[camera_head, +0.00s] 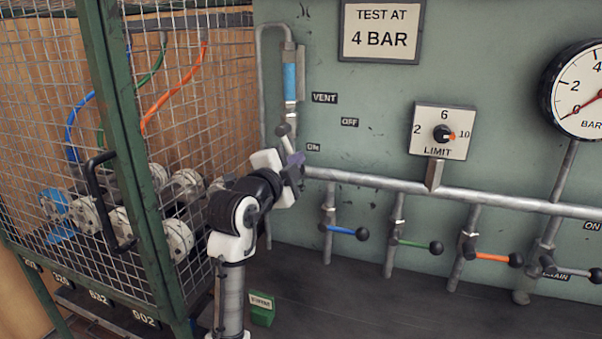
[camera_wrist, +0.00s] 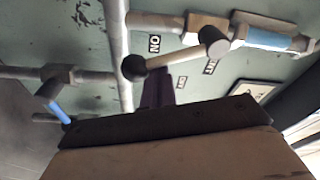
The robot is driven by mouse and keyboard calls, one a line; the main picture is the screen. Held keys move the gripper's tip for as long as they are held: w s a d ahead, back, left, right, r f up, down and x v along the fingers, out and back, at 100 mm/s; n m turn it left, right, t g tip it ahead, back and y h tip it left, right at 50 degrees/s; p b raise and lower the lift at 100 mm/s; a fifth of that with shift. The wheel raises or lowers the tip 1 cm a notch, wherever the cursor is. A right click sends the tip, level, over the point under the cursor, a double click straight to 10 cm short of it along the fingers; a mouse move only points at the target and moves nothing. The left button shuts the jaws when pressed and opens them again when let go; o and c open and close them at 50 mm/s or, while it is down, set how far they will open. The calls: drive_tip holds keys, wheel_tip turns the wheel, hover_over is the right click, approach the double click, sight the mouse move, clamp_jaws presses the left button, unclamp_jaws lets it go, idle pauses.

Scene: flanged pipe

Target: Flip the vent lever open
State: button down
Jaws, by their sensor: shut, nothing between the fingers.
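The vent lever (camera_head: 287,138) sits on the thin vertical pipe at the panel's left, below the blue sight tube and left of the VENT label (camera_head: 325,98). In the head view, my gripper (camera_head: 297,160) is at its lower end and hides its knob. In the wrist view, the lever's pale metal arm (camera_wrist: 178,53) runs from a round hub to a black ball knob (camera_wrist: 134,67). The knob is near the ON label (camera_wrist: 154,44). My gripper's dark purple fingers (camera_wrist: 158,90) are shut and empty, close by the knob and arm; I cannot tell whether they touch.
A horizontal pipe (camera_head: 470,197) crosses the panel, with several coloured levers below it. A LIMIT dial (camera_head: 443,133) and a pressure gauge (camera_head: 580,90) are to the right. A mesh cage (camera_head: 118,150) with a black handle stands close on the left. A small green box (camera_head: 262,310) lies below.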

drive_tip(key=a+m+b, duration=0.1)
drive_tip(key=a+f+m+b, duration=0.1)
drive_tip(key=m, duration=0.1)
drive_tip(key=shift+w+f, duration=0.1)
drive_tip(key=shift+w, duration=0.25)
drive_tip(key=shift+a+b, duration=0.25)
drive_tip(key=shift+b, duration=0.1)
drive_tip(key=shift+d, duration=0.15)
